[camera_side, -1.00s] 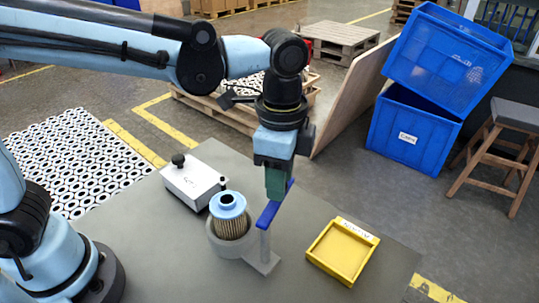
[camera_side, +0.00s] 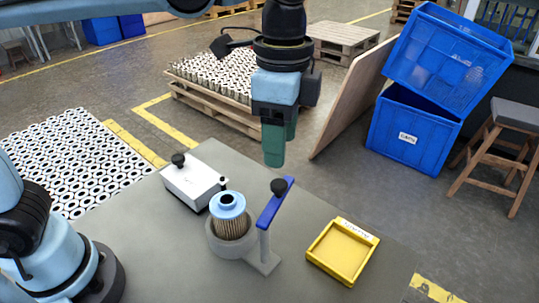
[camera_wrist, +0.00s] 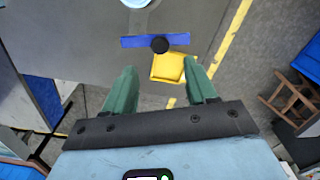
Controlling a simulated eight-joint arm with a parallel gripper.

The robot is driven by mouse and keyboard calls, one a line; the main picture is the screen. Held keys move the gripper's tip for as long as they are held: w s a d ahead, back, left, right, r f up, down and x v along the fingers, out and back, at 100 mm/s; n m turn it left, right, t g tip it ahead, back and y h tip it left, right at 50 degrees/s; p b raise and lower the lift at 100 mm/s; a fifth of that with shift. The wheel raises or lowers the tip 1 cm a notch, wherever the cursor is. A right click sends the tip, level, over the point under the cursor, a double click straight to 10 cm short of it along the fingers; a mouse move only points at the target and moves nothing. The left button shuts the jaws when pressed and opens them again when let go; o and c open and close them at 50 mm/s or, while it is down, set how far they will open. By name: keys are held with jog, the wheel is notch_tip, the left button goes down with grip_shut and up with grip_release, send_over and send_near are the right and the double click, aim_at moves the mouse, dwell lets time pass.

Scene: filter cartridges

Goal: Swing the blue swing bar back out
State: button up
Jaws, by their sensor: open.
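In the wrist view, the bar (camera_wrist: 135,41) and knob (camera_wrist: 160,45) lie beyond my green fingers (camera_wrist: 163,80).
A yellow tray (camera_side: 325,270) lies to the right of the post. A white box with a black knob (camera_side: 194,184) stands behind the cartridge at left. A tilted wooden board (camera_side: 352,95) and blue crates (camera_side: 410,130) stand behind at right.

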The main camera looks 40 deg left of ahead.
jog(key=shift+r, duration=2.15)
jog(key=s+a+f+n+t, duration=0.1)
jog(key=a+f+n+t, duration=0.2)
jog(key=a+f+n, duration=0.3)
jog(key=s+a+f+n+t, duration=0.2)
jog(key=a+f+n+t, duration=0.2)
jog(key=a, duration=0.9)
notch_tip(320, 180, down, 3)
jog(key=n, duration=0.3)
jog(key=shift+a, duration=0.15)
jog(key=shift+r, duration=0.1)
